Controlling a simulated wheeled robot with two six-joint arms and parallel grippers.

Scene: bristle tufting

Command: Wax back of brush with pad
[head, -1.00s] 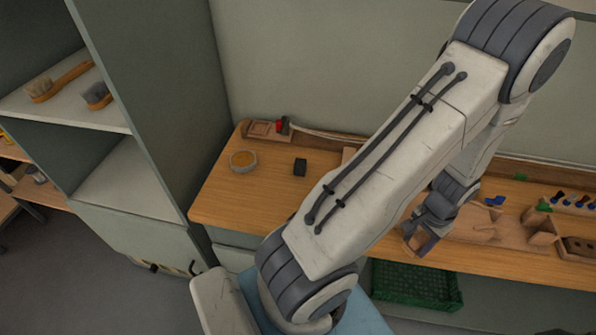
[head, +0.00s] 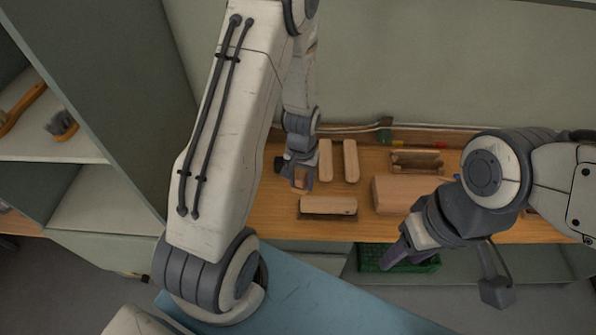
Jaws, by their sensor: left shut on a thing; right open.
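My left gripper (head: 299,184) is shut on a small tan thing (head: 301,179), mostly hidden by the fingers, over the left part of the bench. A small dark block (head: 279,163), perhaps the pad, shows just left of this gripper, partly hidden by it. A wooden brush block (head: 328,206) lies below and right of the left gripper, with a dark fringe like bristles along its near edge. My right gripper (head: 394,257) points down and left in front of the bench's front edge, open, with nothing seen in it.
Two upright tan blocks (head: 326,160) (head: 350,161) stand right of the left gripper. A larger wooden block (head: 400,192) and a wooden holder (head: 415,161) are further right. A green crate (head: 370,259) is under the bench. Shelves at left hold brushes (head: 63,126).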

